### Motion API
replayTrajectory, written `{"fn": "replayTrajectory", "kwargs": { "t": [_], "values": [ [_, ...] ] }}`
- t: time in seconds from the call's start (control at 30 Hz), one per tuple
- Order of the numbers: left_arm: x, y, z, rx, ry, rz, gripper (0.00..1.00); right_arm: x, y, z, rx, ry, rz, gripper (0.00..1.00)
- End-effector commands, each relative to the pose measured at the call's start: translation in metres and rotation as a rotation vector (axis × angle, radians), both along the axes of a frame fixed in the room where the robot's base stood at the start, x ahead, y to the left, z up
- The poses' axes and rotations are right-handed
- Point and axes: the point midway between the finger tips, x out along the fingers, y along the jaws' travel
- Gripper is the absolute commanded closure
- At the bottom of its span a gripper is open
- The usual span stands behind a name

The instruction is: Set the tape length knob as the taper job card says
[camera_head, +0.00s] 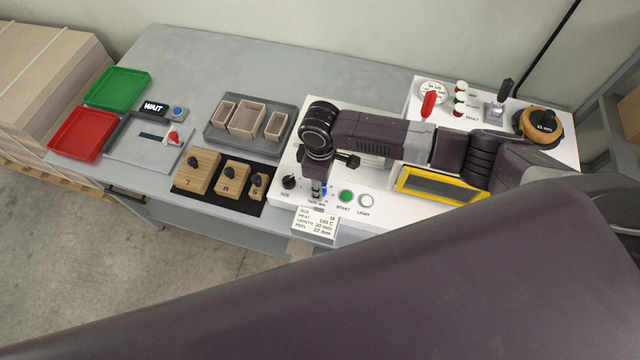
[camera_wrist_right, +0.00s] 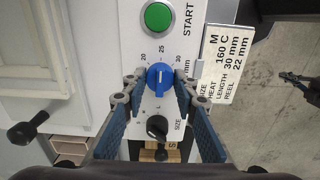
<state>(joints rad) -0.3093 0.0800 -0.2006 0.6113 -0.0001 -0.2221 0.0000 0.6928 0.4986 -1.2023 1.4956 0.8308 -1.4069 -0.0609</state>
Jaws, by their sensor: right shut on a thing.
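The blue tape length knob (camera_wrist_right: 160,80) sits between the fingers of my right gripper (camera_wrist_right: 159,88), which is shut on its sides. Its white pointer line points at about the 25 mark, between 20 and 30. The taper job card (camera_wrist_right: 222,65) beside the panel reads size M, heat 160 C, length 30 mm, reel 22 mm. In the head view the right gripper (camera_head: 318,190) points down at the panel's front edge, mostly covering the knob, with the card (camera_head: 316,222) just below. A dark gripper-like part, probably my left gripper (camera_wrist_right: 300,86), shows small over the floor.
The black size knob (camera_head: 289,182) and green START button (camera_head: 345,196) flank the tape knob closely. A white light button (camera_head: 366,200) stands farther right. Wooden blocks (camera_head: 197,171), a grey tray of boxes (camera_head: 213,134), and red (camera_head: 76,134) and green (camera_head: 118,89) trays lie left.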

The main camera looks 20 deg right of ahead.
Motion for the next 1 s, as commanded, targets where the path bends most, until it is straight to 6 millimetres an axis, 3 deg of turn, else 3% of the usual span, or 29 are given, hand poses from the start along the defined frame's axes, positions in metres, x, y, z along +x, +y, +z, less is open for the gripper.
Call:
{"fn": "replayTrajectory", "kwargs": {
  "t": [0.33,1.0],
  "values": [
    [0.022,-0.002,0.002,-0.004,-0.032,0.0,1.0,0.0,0.001,0.0,0.003,0.001,-0.109,0.98],
    [0.013,-0.001,0.001,-0.002,-0.019,0.001,1.0,0.0,0.001,0.0,0.002,0.0,-0.646,0.98]
  ]
}}
